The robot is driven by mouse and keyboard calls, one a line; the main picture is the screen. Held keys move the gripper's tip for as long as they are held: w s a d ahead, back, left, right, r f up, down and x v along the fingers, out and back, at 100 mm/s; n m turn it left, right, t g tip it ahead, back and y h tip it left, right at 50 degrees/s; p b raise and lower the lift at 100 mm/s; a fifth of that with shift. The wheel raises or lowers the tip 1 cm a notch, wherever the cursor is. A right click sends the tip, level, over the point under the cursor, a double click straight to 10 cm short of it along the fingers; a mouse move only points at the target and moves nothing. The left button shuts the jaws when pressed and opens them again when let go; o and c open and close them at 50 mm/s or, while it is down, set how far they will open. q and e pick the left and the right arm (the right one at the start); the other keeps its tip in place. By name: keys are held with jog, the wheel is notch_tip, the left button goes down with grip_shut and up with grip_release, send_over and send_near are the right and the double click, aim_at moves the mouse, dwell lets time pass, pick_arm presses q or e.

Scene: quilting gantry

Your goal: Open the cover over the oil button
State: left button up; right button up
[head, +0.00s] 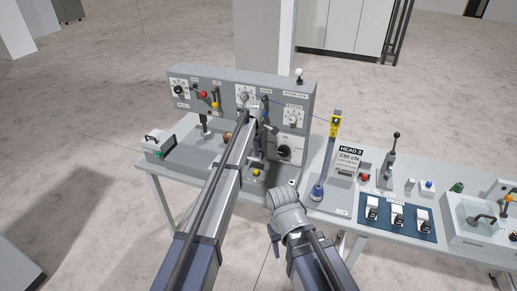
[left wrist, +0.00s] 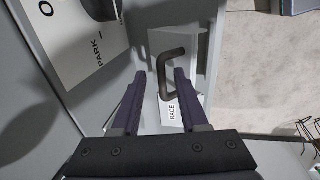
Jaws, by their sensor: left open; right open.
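In the left wrist view a pale box-like cover with a dark bent handle (left wrist: 162,72) and a label reading RACE (left wrist: 172,116) lies ahead; I take it for the oil button's cover. It looks shut, and no button shows. My left gripper (left wrist: 160,76) is open, its fingertips on either side of the handle in the picture; I cannot tell whether they touch it. In the head view my left gripper (head: 266,128) is by the grey panel, partly hidden by its arm, and I cannot pick out the cover there. My right gripper (head: 274,236) is open and empty, low in front of the table.
The upright grey panel (head: 222,80) carries dials, levers and a black knob (head: 284,153). A white box with a dark handle (head: 158,142) stands at the table's left. A yellow-topped post (head: 334,126) and a HEAD 3 sign (head: 348,160) stand to the right.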

pick_arm(q)
jog(key=shift+r, duration=0.1)
notch_tip(320, 180, up, 8)
jog(key=s+p, duration=0.1)
jog(key=p, duration=0.6)
jog(key=shift+s+a+f+p, duration=0.2)
jog(key=shift+s+a+p, duration=0.1)
jog(key=shift+p, duration=0.1)
